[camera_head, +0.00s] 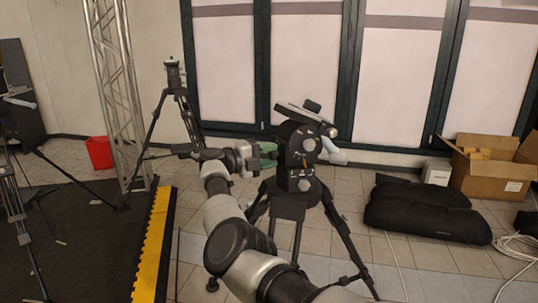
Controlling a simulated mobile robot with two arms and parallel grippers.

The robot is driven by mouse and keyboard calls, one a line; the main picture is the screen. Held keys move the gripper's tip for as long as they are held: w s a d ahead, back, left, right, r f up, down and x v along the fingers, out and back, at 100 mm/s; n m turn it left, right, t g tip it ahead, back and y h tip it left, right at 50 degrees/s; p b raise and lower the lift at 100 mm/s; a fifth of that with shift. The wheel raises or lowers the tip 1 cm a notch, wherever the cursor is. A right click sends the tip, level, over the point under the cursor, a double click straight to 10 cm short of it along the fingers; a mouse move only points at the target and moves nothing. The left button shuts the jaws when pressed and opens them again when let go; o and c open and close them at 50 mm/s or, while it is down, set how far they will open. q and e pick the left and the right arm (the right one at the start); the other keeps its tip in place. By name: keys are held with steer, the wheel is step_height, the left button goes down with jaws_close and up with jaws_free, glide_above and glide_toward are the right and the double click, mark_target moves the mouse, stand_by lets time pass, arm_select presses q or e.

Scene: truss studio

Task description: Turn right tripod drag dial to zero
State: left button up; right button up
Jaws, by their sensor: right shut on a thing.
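The right tripod (290,200) stands on the tiled floor in the middle of the head view, with a black fluid head (298,150) on top. Round grey dials show on the head's facing side, an upper one (309,144) and a lower one (304,185). My right gripper (269,153), with green fingers, is at the left side of the head. It is shut on a small part there, seemingly the drag dial, which the fingers mostly hide. The dial's marking cannot be read. My left gripper is not in view.
Another tripod (173,85) stands behind, beside a metal truss (117,90) and a red bin (99,152). Black bags (425,212), a cardboard box (490,168) and loose cable (515,246) lie at right.

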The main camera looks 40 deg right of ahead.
stand_by(0.4)
steer(key=o, duration=0.9)
steer(key=shift+b+v, duration=2.6)
steer(key=shift+v, duration=2.8)
